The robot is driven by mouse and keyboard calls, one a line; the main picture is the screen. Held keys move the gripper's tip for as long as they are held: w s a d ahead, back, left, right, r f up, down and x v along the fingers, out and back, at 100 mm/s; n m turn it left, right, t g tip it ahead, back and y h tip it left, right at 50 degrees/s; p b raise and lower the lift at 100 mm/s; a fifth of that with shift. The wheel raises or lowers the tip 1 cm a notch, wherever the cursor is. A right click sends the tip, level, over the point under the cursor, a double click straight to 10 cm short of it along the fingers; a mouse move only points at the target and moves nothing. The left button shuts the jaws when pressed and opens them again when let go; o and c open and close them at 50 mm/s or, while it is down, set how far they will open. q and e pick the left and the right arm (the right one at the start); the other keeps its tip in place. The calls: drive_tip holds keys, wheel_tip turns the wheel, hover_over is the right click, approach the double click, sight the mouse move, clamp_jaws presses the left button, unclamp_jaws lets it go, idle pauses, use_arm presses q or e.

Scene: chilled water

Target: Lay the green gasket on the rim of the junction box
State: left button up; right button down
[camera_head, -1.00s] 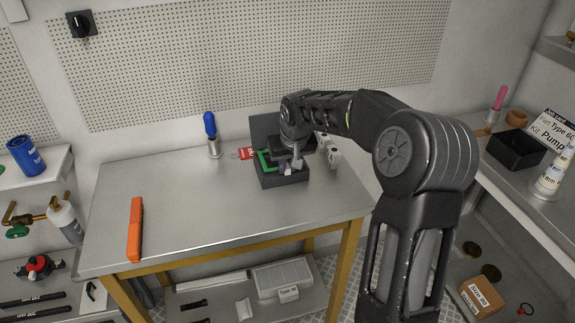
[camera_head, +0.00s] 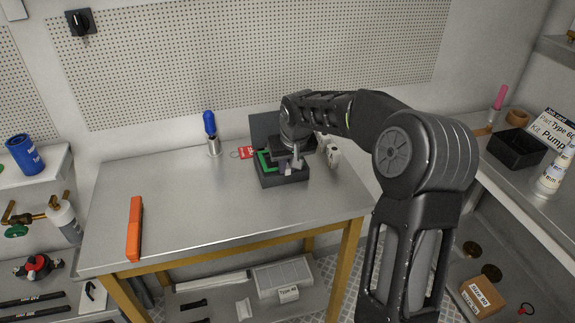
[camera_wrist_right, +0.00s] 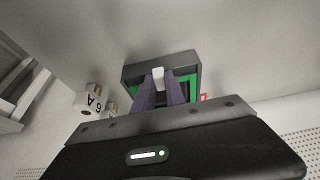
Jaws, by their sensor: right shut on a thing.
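The junction box (camera_head: 284,180) is a dark open box on the metal workbench, with a dark lid or plate standing behind it. It also shows in the wrist view (camera_wrist_right: 128,74). The green gasket (camera_head: 264,160) is at the box's opening, and its green strips show on both sides of my fingers in the wrist view (camera_wrist_right: 193,87). My right gripper (camera_head: 290,167) points down over the box, shut, with a small white piece (camera_wrist_right: 158,74) at its fingertips that looks like a tab of the gasket. I cannot tell whether the gasket touches the rim all round. My left gripper is out of view.
White labelled blocks (camera_head: 333,157) stand close right of the box. A red tag (camera_head: 247,153) and a blue-handled tool in a metal holder (camera_head: 211,135) are to the left. An orange bar (camera_head: 134,229) lies at the bench's left. The bench front is clear.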

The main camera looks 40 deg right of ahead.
drive_tip(key=c, duration=1.3)
unclamp_jaws()
drive_tip(key=b+v, duration=0.1)
drive_tip(key=v, duration=0.6)
drive_tip(key=shift+s+r, duration=0.2)
drive_tip(key=shift+r, duration=0.15)
drive_tip(key=shift+a, duration=0.1)
